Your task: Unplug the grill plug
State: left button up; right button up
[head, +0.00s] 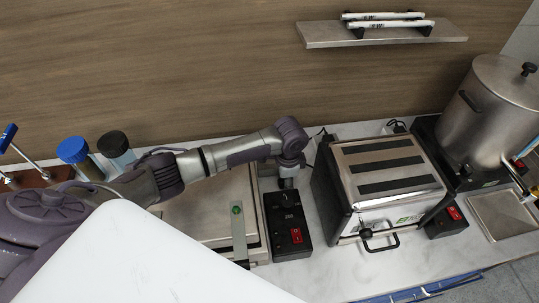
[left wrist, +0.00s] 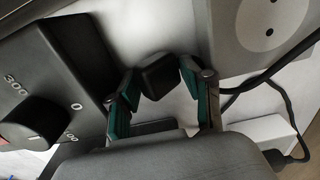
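A small black plug (left wrist: 160,75) sits between the two teal-padded fingertips of my left gripper (left wrist: 158,80) in the left wrist view. Both fingertips appear to touch its sides. My right gripper is not in view.
The control box's knob (left wrist: 28,122) is close on the left in the wrist view. Black cables (left wrist: 285,95) run at right near a white block (left wrist: 262,133). A ribbed-top toaster (head: 390,170) and steel pot (head: 490,110) stand to the right. A shelf (head: 350,38) is above.

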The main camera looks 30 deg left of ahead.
pick_arm(q)
jog(key=o, duration=0.3)
jog(key=shift+f, duration=0.3)
jog(key=shift+o, duration=0.2)
jog(key=shift+s, duration=0.1)
jog(key=shift+r, duration=0.1)
jog(key=shift+r, duration=0.3)
notch_tip(320, 180, up, 12)
jog(key=shift+w+f, duration=0.2)
